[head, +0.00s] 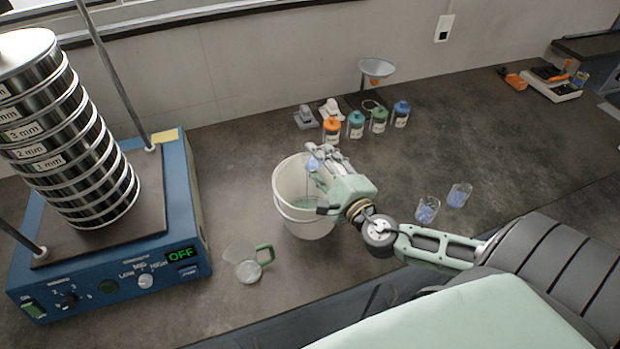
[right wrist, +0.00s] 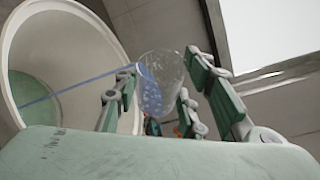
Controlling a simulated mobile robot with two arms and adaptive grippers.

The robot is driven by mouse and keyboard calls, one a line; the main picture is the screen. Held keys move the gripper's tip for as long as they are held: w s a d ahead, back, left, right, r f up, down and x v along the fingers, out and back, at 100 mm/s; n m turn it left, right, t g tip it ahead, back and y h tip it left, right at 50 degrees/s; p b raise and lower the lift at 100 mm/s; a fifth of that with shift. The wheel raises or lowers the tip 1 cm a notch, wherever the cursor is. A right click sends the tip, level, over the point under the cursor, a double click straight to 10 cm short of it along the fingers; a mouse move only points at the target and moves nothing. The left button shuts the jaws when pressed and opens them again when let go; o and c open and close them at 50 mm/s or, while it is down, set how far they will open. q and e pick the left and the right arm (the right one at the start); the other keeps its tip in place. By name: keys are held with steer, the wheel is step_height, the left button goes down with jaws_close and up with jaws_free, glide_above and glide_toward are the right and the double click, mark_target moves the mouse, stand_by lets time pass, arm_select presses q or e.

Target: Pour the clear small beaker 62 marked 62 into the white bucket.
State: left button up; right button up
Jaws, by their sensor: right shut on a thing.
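The white bucket (head: 304,222) stands on the bench left of my right arm, with green material in its bottom. My right gripper (head: 321,172) is over the bucket's mouth, shut on a clear small beaker (head: 313,163) with blue contents. The beaker (right wrist: 161,80) also shows between the fingers in the right wrist view, tilted, with the bucket (right wrist: 92,38) to its left. A thin blue stream runs from the beaker into the bucket. No marking on the beaker can be read. My left gripper is not in view.
Two small beakers with blue contents (head: 427,209) (head: 459,195) stand right of my right gripper. A handled clear jug (head: 245,264) stands in front of the bucket. The sieve shaker (head: 185,225) is at left. Several lidded jars (head: 355,126) and a funnel (head: 376,69) stand behind.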

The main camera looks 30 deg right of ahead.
steer(key=shift+a+r+n+t+b, duration=0.1)
steer(key=shift+r+n+t+b, duration=0.15)
steer(key=shift+n+b, duration=0.7)
stand_by(1.6)
steer(key=shift+r+n+t, duration=0.15)
steer(key=shift+n+t, duration=0.3)
steer(key=shift+n, duration=0.3)
stand_by(1.6)
steer(key=shift+a+r+n+b, duration=0.1)
steer(key=shift+n+b, duration=0.35)
steer(key=shift+n, duration=0.35)
stand_by(1.3)
